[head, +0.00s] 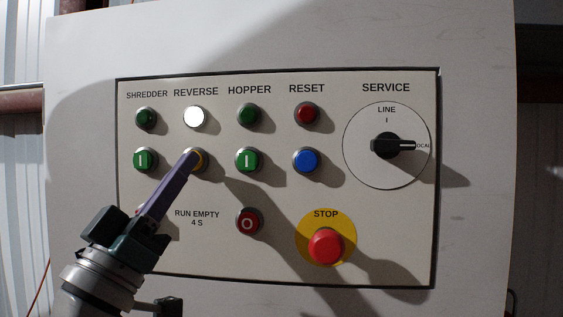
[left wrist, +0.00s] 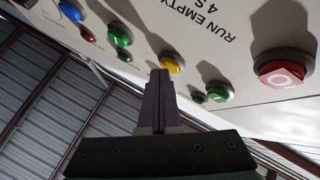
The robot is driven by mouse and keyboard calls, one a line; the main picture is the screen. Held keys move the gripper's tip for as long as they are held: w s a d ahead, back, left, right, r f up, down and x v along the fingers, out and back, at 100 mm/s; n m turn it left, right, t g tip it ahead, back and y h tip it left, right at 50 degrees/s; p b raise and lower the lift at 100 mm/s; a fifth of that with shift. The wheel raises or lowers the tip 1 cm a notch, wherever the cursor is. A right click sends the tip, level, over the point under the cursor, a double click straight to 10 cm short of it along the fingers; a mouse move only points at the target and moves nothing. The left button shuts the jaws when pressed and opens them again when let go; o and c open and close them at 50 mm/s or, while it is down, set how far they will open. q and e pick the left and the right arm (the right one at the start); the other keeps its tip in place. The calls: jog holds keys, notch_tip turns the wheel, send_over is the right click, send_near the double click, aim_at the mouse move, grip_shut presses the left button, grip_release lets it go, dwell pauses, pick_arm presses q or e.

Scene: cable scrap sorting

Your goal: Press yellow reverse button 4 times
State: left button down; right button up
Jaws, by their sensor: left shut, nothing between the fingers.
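The yellow reverse button (left wrist: 172,65) shows in the left wrist view just beyond my fingertips. In the head view the yellow button (head: 201,161) is mostly covered by my left gripper (head: 193,156); only part of its edge shows. The gripper's fingers (left wrist: 160,75) are shut together with nothing between them, and point at the button. I cannot tell whether the tips touch it or whether it is pushed in. The lamp (head: 194,116) under the REVERSE label glows white. My right gripper is not in view.
Green shredder (head: 144,160) and hopper (head: 246,160) buttons flank the yellow one. A blue button (head: 305,160) lies farther right, with a red O button (head: 249,221) and red STOP button (head: 326,246) below. A black selector knob (head: 390,146) points towards LOCAL.

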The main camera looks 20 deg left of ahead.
pick_arm(q)
jog(key=shift+w, duration=0.15)
dwell(0.4)
jog(key=shift+s+d+p, duration=0.15)
jog(key=shift+s+p, duration=0.4)
jog(key=shift+s, duration=0.3)
jog(key=s+p, duration=0.1)
jog(key=s, duration=0.1)
jog(key=s+d+p, duration=0.1)
jog(key=s+p, duration=0.1)
jog(key=s, duration=0.1)
jog(key=shift+d, duration=0.1)
dwell(0.6)
